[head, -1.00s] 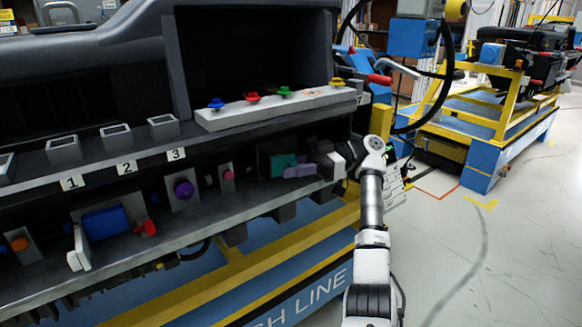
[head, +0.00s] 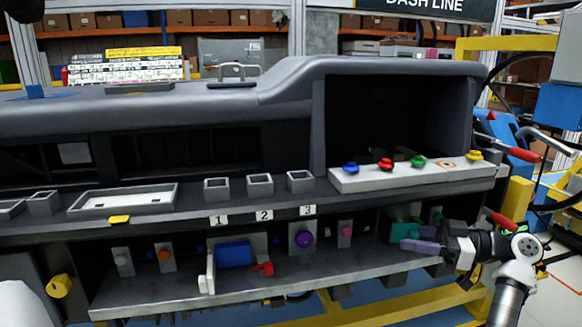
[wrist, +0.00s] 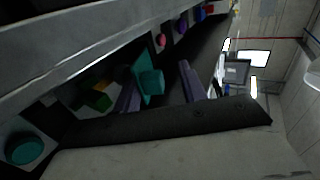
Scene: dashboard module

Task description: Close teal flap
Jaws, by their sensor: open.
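The teal flap (head: 401,232) is at the right end of the lower shelf, partly hidden by my gripper in the head view. In the wrist view the teal flap (wrist: 150,82) stands out from the panel, at an angle, beside an opening with green and yellow things inside. My gripper (head: 422,246) has purple fingers and is open at the shelf's right end, close in front of the flap. In the wrist view my gripper (wrist: 158,90) has one finger on each side of the flap's teal part. I cannot tell whether either finger touches it.
A round teal knob (wrist: 25,147) is near the opening. The upper ledge (head: 250,210) overhangs the lower shelf (head: 270,284). A purple knob (head: 306,238), a pink button (head: 346,231) and a blue block (head: 233,252) with a red lever are to the left. Coloured buttons sit above on a white strip (head: 405,176).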

